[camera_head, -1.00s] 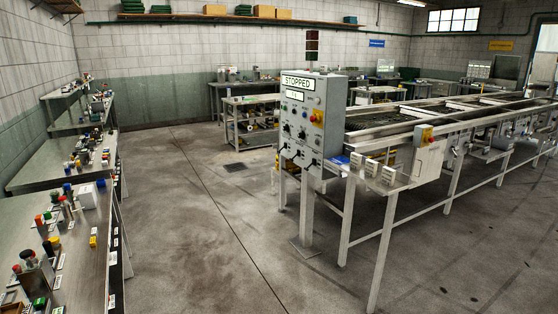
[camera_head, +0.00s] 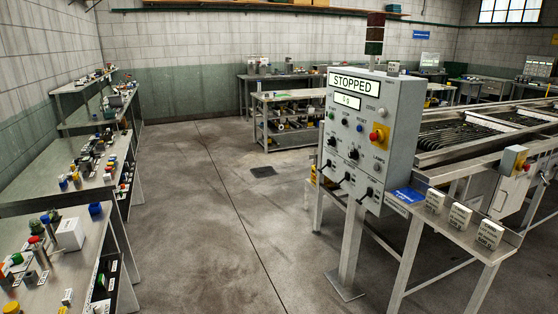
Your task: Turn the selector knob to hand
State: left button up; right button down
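The control panel (camera_head: 399,115) is a grey box on a post at the front end of the roller sizer (camera_head: 478,135). Its display (camera_head: 353,84) reads STOPPED, with a smaller display below. Two black selector knobs (camera_head: 332,141) and (camera_head: 353,154) sit mid-panel, with several black switches or levers (camera_head: 347,177) lower down. Their labels and pointer positions are too small to read, so I cannot tell which knob has a hand setting. A red mushroom button on yellow (camera_head: 378,137) is on the panel's right side. Neither of my grippers is in view.
Stepped steel benches (camera_head: 62,193) with small parts line the left side. A shelved table (camera_head: 289,119) stands behind the panel. A steel side shelf (camera_head: 505,240) with label cards juts out right of the panel. The concrete floor (camera_head: 215,215) left of the panel is clear.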

aim_at(332, 141)
jog(key=i+z, duration=0.15)
jog(key=i, duration=0.45)
jog(key=i+j+z, duration=0.15)
jog(key=i, duration=0.45)
jog(key=i+j+z, duration=0.15)
jog(key=i, duration=0.45)
jog(key=j, duration=0.1)
